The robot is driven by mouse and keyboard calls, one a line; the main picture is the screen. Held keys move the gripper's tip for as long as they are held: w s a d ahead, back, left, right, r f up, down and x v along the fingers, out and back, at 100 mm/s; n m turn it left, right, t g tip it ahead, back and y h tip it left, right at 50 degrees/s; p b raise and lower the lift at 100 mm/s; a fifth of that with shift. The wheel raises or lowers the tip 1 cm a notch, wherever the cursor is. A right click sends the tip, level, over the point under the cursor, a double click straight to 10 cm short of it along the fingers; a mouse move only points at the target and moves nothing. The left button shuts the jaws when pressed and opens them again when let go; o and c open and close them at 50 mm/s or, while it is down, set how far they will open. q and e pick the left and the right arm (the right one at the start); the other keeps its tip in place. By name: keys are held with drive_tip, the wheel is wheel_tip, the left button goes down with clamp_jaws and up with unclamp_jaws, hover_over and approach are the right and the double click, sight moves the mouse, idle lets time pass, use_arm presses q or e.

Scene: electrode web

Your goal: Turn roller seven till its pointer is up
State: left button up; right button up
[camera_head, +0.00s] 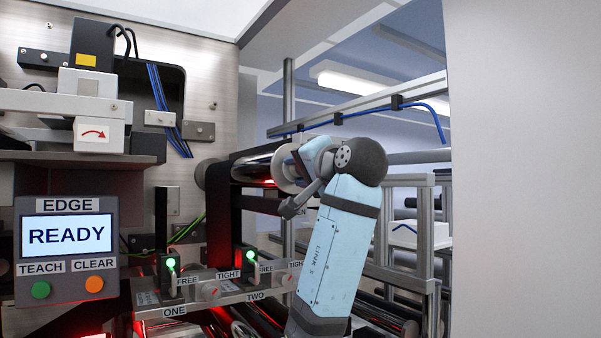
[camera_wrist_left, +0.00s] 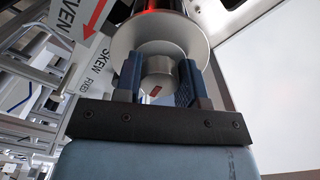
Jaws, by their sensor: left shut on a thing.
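Roller seven is the dark, shiny roller (camera_head: 259,165) in the head view, with a pale round flange (camera_head: 285,172) at its near end. In the left wrist view the flange (camera_wrist_left: 122,45) stands behind a short grey hub (camera_wrist_left: 160,70). A small red mark shows on the hub's lower face; I cannot tell its direction relative to up. My left gripper (camera_wrist_left: 160,76) is shut on the hub, with one blue finger on each side. In the head view the left gripper (camera_head: 297,165) is at the roller's near end, partly hidden by its wrist. My right gripper is not in view.
A white plate with part of the word SEVEN and a red arrow (camera_wrist_left: 86,22) is beside the roller, with a SKEW FIXED label (camera_wrist_left: 93,68). The EDGE panel (camera_head: 66,236) reads READY. Below are green-lit switches (camera_head: 170,264). A metal frame (camera_head: 425,240) stands at right.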

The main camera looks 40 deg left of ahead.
use_arm(q)
drive_tip(key=shift+f+n+b, duration=0.2)
drive_tip(key=shift+n+b, duration=0.35)
drive_tip(key=shift+n, duration=0.15)
drive_tip(key=shift+d+n+b, duration=0.1)
drive_tip(key=shift+n+b, duration=0.25)
drive_tip(key=shift+n, duration=0.15)
drive_tip(key=n+b, duration=0.1)
drive_tip(key=n, duration=0.1)
drive_tip(key=shift+n+b, duration=0.3)
drive_tip(key=n+b, duration=0.1)
drive_tip(key=n, duration=0.2)
drive_tip(key=shift+w+n+b, duration=0.1)
drive_tip(key=shift+n+b, duration=0.2)
drive_tip(key=n+b, duration=0.1)
drive_tip(key=n, duration=0.2)
drive_tip(key=shift+w+r+n, duration=0.1)
drive_tip(key=shift+n, duration=1.4)
drive_tip(key=shift+b, duration=0.3)
